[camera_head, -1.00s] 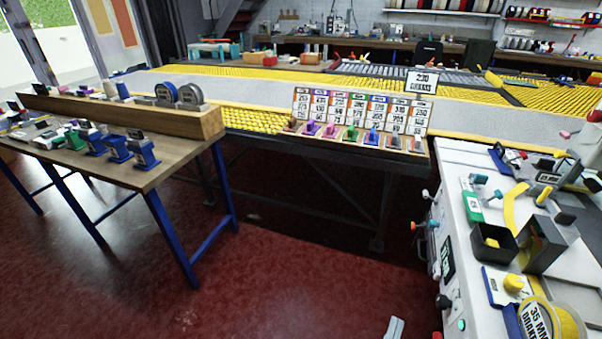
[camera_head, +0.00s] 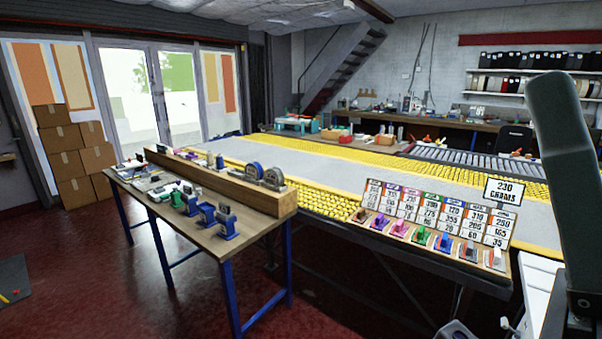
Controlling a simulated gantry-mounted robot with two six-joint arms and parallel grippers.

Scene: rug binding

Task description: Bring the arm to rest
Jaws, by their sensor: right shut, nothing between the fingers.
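My right arm stands upright at the right edge, a large dark link close to the camera. My right gripper (camera_head: 455,330) shows only in part at the bottom edge, right of the middle. It is shut with nothing held, and it is apart from the bench and the table. Most of it is cut off by the frame. My left gripper is not in view.
A wooden bench (camera_head: 190,238) with blue legs holds tape dispensers and other tools at the left. A long table (camera_head: 330,172) with yellow strips carries a sloped number board (camera_head: 435,215). Cardboard boxes (camera_head: 68,166) stand far left. Red floor (camera_head: 80,270) is open at lower left.

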